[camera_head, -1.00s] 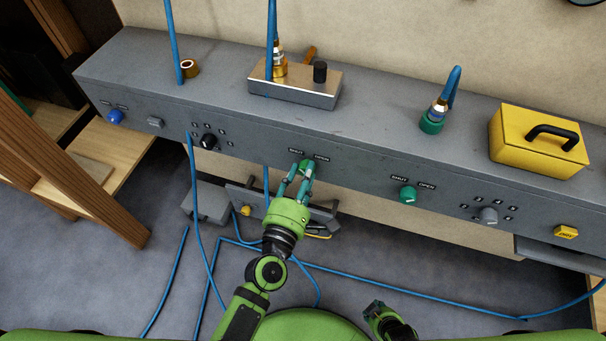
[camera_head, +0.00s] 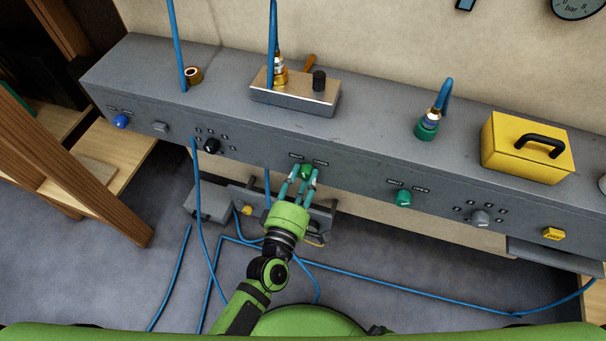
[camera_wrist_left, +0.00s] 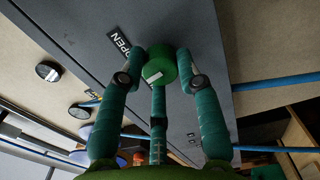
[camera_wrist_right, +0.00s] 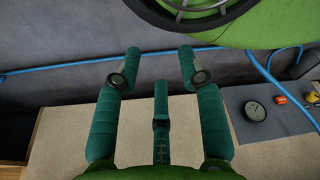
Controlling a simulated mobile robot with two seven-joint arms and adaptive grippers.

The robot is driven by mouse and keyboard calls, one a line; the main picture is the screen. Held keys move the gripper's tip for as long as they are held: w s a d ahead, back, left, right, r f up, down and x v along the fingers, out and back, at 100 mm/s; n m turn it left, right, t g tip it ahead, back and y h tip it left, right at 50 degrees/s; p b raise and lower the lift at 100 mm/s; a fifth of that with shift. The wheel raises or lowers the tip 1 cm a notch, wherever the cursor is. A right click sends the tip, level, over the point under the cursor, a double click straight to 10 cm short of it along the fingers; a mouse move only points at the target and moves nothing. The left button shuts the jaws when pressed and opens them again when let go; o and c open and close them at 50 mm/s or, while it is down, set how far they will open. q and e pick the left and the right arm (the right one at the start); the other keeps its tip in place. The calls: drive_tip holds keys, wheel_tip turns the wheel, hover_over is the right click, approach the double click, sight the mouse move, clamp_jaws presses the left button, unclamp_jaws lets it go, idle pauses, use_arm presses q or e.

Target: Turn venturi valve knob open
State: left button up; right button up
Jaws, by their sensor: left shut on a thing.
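A green knob (camera_head: 305,171) is on the front face of the long grey bench, between two small dark labels. It also shows in the left wrist view (camera_wrist_left: 160,66), with a white mark on its face and an OPEN label (camera_wrist_left: 120,41) beside it. My left gripper (camera_head: 302,181) is shut on this knob, with fingers on both sides of it. A second green knob (camera_head: 403,198), also between two labels, is further right on the same face. My right gripper (camera_wrist_right: 159,65) is open and empty in the right wrist view, away from the knobs.
On the bench top are a metal block (camera_head: 295,93) with a brass fitting and blue hose, a green-based fitting (camera_head: 427,127) and a yellow box (camera_head: 527,148). A black knob (camera_head: 212,146) is further left. Blue hoses hang before the face and cross the floor.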

use_arm(q)
drive_tip(key=m+p, duration=0.3)
drive_tip(key=m, duration=0.3)
drive_tip(key=shift+r+m, duration=0.15)
drive_tip(key=shift+m, duration=0.55)
drive_tip(key=shift+m+p, duration=0.35)
drive_tip(key=shift+m, duration=0.05)
drive_tip(key=shift+m+p, duration=0.3)
drive_tip(key=shift+m, duration=1.2)
use_arm(e)
drive_tip(key=s+r+g, duration=0.1)
drive_tip(key=s+r, duration=0.3)
drive_tip(key=s, duration=0.2)
drive_tip(key=shift+s+d+g, duration=0.15)
drive_tip(key=shift+s+g, duration=0.15)
drive_tip(key=shift+s, duration=0.35)
